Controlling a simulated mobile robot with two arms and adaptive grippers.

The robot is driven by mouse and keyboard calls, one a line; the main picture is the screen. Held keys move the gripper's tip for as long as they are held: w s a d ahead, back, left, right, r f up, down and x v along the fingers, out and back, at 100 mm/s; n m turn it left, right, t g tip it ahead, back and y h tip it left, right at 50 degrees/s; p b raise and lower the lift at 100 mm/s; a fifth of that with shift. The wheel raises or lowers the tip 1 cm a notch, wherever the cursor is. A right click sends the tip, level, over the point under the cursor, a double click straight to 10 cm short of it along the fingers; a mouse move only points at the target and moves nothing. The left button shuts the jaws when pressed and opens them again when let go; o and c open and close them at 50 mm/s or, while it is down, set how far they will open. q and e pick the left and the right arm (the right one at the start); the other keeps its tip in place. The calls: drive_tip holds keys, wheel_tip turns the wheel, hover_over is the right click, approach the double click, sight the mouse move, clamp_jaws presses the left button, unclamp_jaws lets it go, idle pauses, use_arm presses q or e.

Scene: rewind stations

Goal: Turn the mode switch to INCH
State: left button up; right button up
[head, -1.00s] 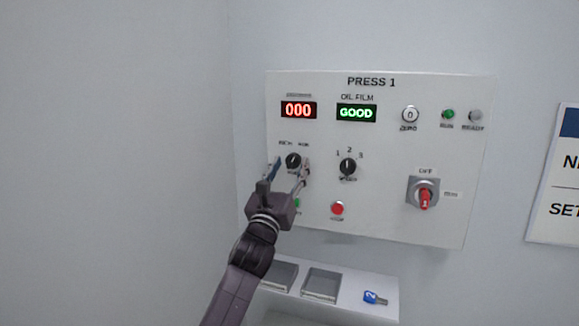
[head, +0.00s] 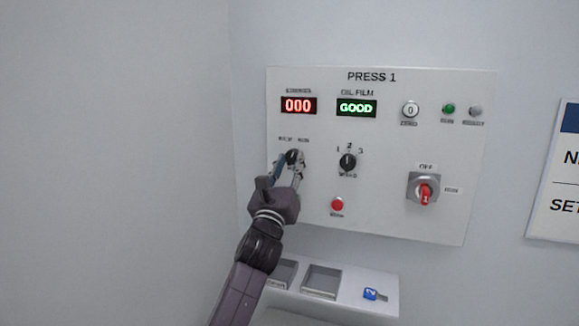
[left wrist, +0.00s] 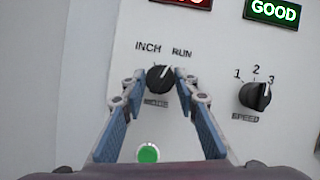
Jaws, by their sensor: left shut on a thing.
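The mode switch (head: 292,156) is a black round knob on the PRESS 1 panel (head: 390,225), under the INCH and RUN labels. In the left wrist view, the knob (left wrist: 159,80) has a pale pointer mark tilted up and right, toward RUN. My left gripper (head: 289,164) is shut on the knob, with one finger at each side. In the left wrist view, the gripper's fingertips (left wrist: 160,84) flank the knob, and its lower part and small label sit between them. My right gripper is not in view.
Right of the mode switch is the SPEED knob (head: 348,162). A red button (head: 337,204) sits below it, and a green button (left wrist: 148,153) lies below the mode switch. A red-handled OFF switch (head: 424,193) is further right. A shelf with trays (head: 321,281) and a blue-tagged key (head: 371,294) is below.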

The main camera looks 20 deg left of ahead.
use_arm(q)
drive_tip(key=n+y, duration=0.1)
drive_tip(key=n, duration=0.1)
drive_tip(key=shift+d+n+b, duration=0.1)
drive_tip(key=shift+n+b, duration=0.2)
drive_tip(key=n+g+y, duration=0.1)
drive_tip(key=n+y, duration=0.1)
drive_tip(key=n, duration=0.1)
drive_tip(key=shift+r+n, duration=0.1)
drive_tip(key=shift+n, duration=0.3)
drive_tip(key=n+g+y, duration=0.1)
drive_tip(key=n, duration=0.2)
drive_tip(key=shift+d+r+p, duration=0.1)
drive_tip(key=shift+p, duration=0.2)
drive_tip(key=shift+n+g+y+p, duration=0.5)
drive_tip(key=shift+n+g+p, duration=0.15)
drive_tip(key=shift+n, duration=1.65)
drive_tip(key=o, duration=1.1)
drive_tip(key=shift+o, duration=0.2)
drive_tip(key=shift+s, duration=0.1)
